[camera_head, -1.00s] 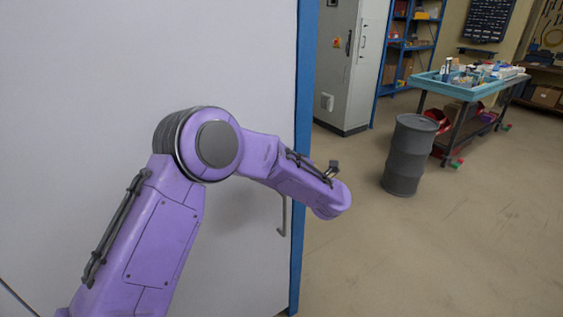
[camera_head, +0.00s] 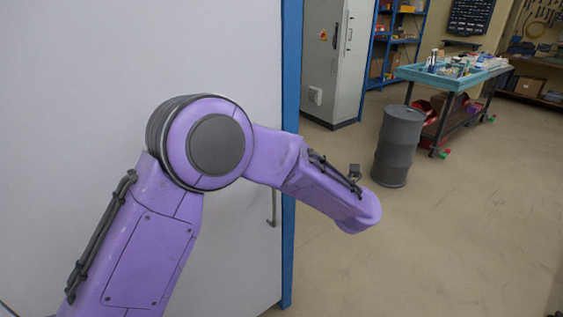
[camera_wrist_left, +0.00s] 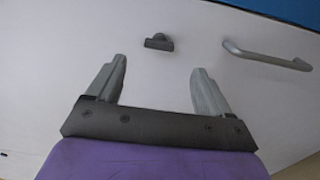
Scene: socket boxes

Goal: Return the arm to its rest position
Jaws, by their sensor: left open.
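My left arm, purple with dark joints, comes in from the lower left in the head view, bends at a large round joint and reaches right and down. In that view its gripper is hidden at the far end of the forearm. In the left wrist view my left gripper (camera_wrist_left: 157,90) is open and empty, its two grey fingers apart in front of a white door panel (camera_wrist_left: 200,20). A metal handle (camera_wrist_left: 268,56) and a small dark fitting (camera_wrist_left: 159,42) lie beyond the fingers. My right gripper is not in view.
The white door (camera_head: 230,50) with its blue edge (camera_head: 289,200) stands close behind the arm, its handle (camera_head: 272,208) partly visible. A grey barrel (camera_head: 398,146), a cluttered table (camera_head: 425,76) and a grey cabinet (camera_head: 333,60) stand beyond. The floor at the right is clear.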

